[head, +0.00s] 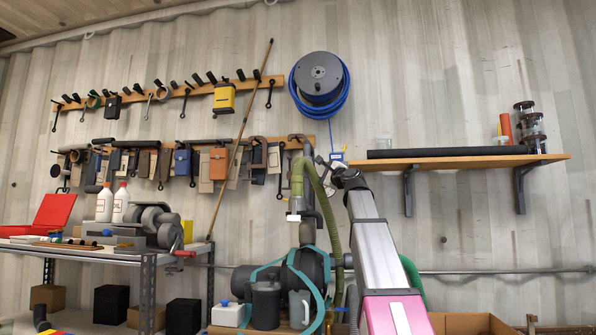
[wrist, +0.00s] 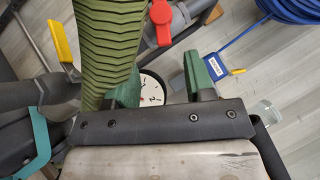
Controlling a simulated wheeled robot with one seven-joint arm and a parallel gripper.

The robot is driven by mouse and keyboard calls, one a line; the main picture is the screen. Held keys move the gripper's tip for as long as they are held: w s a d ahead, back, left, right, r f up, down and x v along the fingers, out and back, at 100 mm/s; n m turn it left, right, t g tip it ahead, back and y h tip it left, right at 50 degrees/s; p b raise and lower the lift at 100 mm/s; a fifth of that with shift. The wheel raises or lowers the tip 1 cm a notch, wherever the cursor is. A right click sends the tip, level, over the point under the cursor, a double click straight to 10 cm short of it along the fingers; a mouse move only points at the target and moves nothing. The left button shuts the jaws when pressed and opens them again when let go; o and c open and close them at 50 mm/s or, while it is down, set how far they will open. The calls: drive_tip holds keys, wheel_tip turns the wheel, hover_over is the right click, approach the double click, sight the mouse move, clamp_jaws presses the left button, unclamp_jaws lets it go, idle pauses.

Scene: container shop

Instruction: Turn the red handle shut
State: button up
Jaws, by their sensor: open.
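The red handle (wrist: 161,22) shows at the top of the wrist view as a short lever with a round hub, on a grey pipe (wrist: 190,20). In the head view I cannot make it out near my gripper. My gripper (wrist: 158,82) is open, its two green fingers apart with nothing held between them. The handle lies beyond the fingers, above the gap in the picture, and looks apart from them. In the head view my gripper (head: 338,172) is at the pipework by the wall, its fingers small and partly hidden.
A green ribbed hose (wrist: 103,40) runs close by the left finger. A round gauge (wrist: 151,88) shows between the fingers. A yellow handle (wrist: 60,41) is at the left. A blue hose reel (head: 319,78) and a wooden shelf (head: 470,161) are on the wall.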

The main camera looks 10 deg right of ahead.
sight(307, 166)
drive_tip(key=x, duration=1.1)
drive_tip(key=shift+w, duration=0.15)
